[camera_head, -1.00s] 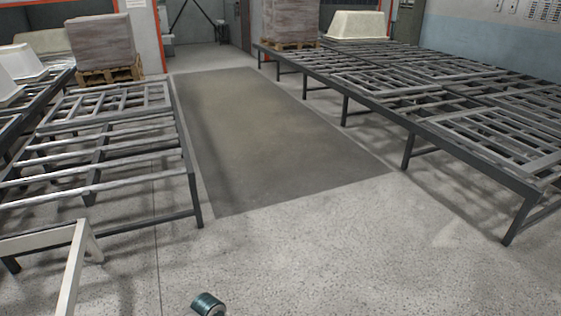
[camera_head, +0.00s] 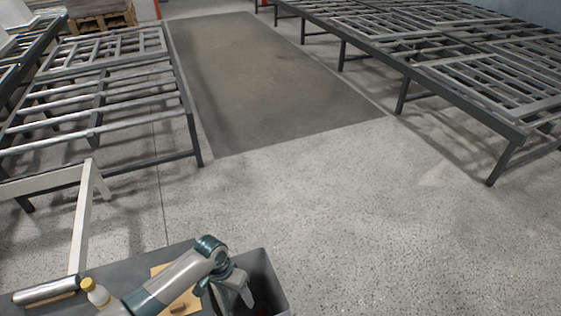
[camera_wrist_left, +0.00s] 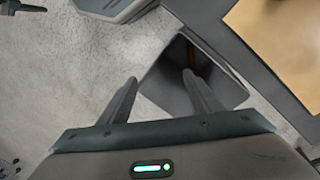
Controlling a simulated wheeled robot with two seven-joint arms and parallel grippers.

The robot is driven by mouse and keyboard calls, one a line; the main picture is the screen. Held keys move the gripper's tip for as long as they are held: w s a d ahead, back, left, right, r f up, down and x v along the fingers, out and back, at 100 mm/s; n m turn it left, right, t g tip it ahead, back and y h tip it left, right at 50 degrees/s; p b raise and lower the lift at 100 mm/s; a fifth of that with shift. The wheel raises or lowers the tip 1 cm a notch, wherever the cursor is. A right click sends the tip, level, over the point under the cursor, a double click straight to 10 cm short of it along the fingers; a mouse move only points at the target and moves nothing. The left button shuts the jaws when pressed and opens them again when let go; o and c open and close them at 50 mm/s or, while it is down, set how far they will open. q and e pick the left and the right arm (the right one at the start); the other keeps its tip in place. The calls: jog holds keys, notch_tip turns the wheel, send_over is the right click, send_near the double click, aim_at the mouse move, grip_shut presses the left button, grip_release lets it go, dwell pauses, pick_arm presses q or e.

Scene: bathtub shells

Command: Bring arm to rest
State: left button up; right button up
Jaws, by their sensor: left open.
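My left arm (camera_head: 185,270) comes in from the bottom left over a grey worktable. Its gripper (camera_head: 243,294) points down above a grey bin (camera_head: 278,280) at the table's right end. In the left wrist view, the two fingers of this gripper (camera_wrist_left: 160,78) are spread apart with nothing between them. The bin (camera_wrist_left: 235,92) lies beyond and below the fingertips there, with something brownish inside that is too small to make out. My right gripper cannot be made out in either view.
Slatted racks (camera_head: 100,105) stand left and right (camera_head: 420,65). The floor between is clear.

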pick_arm(q)
jog(key=s+d+r+t+h, duration=0.1)
jog(key=s+d+r, duration=0.1)
jog(key=s, duration=0.5)
jog(key=s+d+r+t, duration=0.1)
jog(key=s+d+r, duration=0.15)
jog(key=s, duration=0.35)
jog(key=s+a+r+n+t+y, duration=0.2)
jog(key=s+a+r+y, duration=0.1)
jog(key=s+a+r, duration=0.8)
notch_tip(320, 180, down, 36)
jog(key=s+a+g+b, duration=0.1)
jog(key=s+a+b, duration=0.1)
jog(key=b, duration=0.4)
jog(key=s+a+f+b, duration=0.2)
jog(key=s+f, duration=0.7)
jog(key=f, duration=0.2)
jog(key=s+a+f+g+b, duration=0.1)
jog(key=s+f+b, duration=0.2)
jog(key=s+f, duration=0.6)
notch_tip(320, 180, down, 3)
jog(key=shift+a+f, duration=0.1)
jog(key=shift+a, duration=0.25)
